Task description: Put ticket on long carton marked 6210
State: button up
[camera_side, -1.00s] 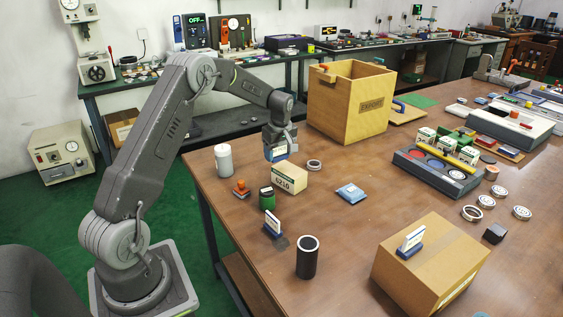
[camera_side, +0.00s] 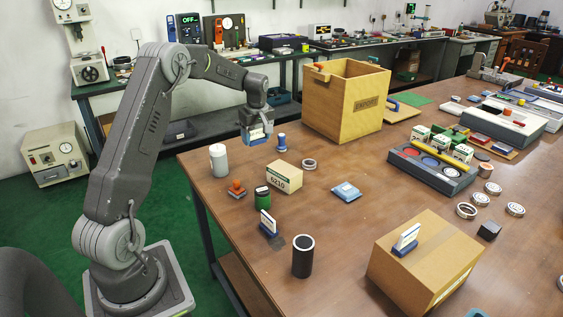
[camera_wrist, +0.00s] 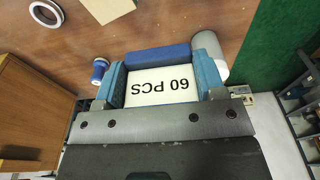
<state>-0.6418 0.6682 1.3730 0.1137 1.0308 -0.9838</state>
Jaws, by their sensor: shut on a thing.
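My gripper (camera_side: 256,138) is shut on a ticket, a white card with a blue base (camera_wrist: 157,53). The card (camera_wrist: 160,88) reads "60 PCS", upside down in the wrist view. The gripper is raised near the table's far left edge, beyond the long carton marked 6210 and a little to its left in the side view. That carton (camera_side: 284,177) is small and cream-coloured and stands on the table with nothing on top. Part of it also shows at the top of the wrist view (camera_wrist: 108,8). Gripper and ticket are apart from it.
A metal ring (camera_side: 309,164) lies behind the carton. A wooden crate (camera_side: 345,106) is behind.

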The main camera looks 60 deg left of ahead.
send_over(283, 167)
jog(key=f, duration=0.5)
jog(key=shift+d+f, duration=0.1)
jog(key=shift+d, duration=0.2)
jog(key=shift+f, duration=2.05)
jog(key=shift+f, duration=0.15)
jog(key=o, duration=1)
